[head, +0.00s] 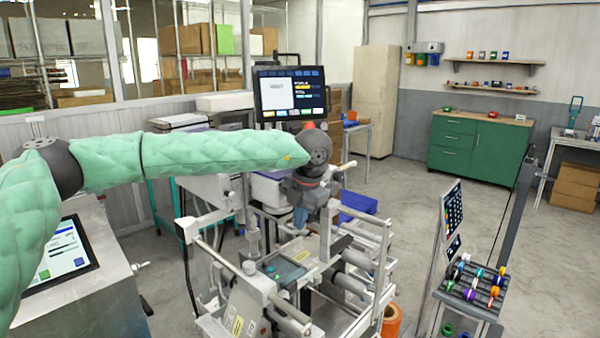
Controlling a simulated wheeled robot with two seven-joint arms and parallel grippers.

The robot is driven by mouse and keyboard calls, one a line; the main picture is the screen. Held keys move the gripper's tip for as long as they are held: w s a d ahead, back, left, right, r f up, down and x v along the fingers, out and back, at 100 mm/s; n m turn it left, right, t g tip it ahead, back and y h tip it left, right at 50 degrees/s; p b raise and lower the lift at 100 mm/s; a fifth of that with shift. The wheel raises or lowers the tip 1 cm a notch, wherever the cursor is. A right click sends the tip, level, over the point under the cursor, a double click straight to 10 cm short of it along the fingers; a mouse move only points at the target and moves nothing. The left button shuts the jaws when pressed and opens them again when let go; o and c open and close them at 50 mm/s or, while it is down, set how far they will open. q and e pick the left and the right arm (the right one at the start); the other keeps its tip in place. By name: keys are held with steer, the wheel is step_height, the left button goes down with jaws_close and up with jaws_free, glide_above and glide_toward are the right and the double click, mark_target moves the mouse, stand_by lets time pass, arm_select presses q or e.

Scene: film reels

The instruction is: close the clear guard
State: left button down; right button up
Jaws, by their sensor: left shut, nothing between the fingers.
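My left arm comes in from the left in a green padded sleeve. Its dark wrist bends down over the reel machine (254,281). My left gripper (300,219) points down above the middle of the machine, with its fingers shut and nothing seen between them. The clear guard is hard to make out against the machine's metal frame, and I cannot tell its exact position or whether the gripper touches it. A dark greenish panel (284,268) lies below the gripper. My right gripper is not in view.
A monitor (290,93) stands behind the machine. Grey rollers (357,262) sit on its right side. A rack of coloured spools (472,287) stands at the right front. A steel cabinet with a touch screen (62,255) is at the left. Floor is open towards the green cabinet (478,144).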

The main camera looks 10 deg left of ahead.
arm_select(q)
steer(key=shift+f, duration=0.3)
